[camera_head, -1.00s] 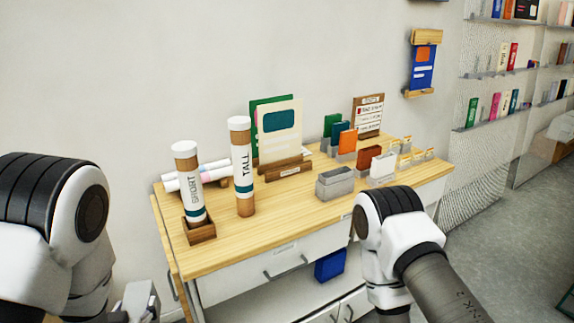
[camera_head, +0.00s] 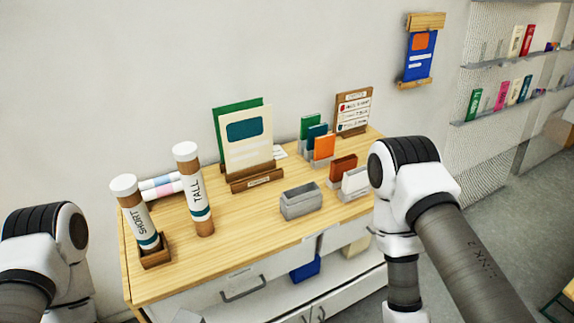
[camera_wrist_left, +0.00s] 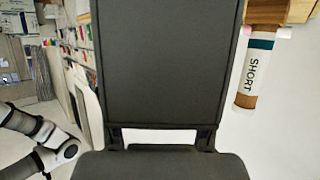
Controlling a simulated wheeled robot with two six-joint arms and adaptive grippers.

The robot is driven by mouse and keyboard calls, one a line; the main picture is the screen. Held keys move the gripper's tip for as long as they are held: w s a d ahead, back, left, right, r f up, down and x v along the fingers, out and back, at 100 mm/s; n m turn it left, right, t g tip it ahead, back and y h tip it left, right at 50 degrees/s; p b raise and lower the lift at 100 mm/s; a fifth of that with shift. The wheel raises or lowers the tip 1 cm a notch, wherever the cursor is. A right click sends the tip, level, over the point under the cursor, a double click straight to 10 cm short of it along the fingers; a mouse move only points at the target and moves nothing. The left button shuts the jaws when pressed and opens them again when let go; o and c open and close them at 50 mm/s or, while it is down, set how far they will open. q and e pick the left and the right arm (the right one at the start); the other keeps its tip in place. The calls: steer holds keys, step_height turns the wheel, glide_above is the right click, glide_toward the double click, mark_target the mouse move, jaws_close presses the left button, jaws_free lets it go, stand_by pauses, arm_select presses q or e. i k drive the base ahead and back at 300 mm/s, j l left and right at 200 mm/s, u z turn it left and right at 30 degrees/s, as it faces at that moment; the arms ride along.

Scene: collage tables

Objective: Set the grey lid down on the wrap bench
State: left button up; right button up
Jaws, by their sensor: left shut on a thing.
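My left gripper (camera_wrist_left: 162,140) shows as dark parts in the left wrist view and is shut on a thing. A large dark grey panel fills the middle there; I cannot tell how much is the grey lid and how much is gripper. In the head view the left gripper and the lid are out of sight. A wooden-topped bench (camera_head: 245,225) stands ahead, below my head camera; no readable sign names it as the wrap bench. My right gripper is out of view.
Tubes marked SHORT (camera_head: 141,213) and TALL (camera_head: 193,190) stand at the bench's left. A card stand (camera_head: 249,142), an open-topped grey box (camera_head: 301,203) and small coloured boxes (camera_head: 325,146) stand behind and right. The front middle of the top is bare. Wall shelves (camera_head: 505,60) hang right.

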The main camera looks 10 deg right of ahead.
mark_target(249, 210)
steer(key=i+l+u, duration=0.15)
steer(key=i+l, duration=0.9)
steer(key=z, duration=0.15)
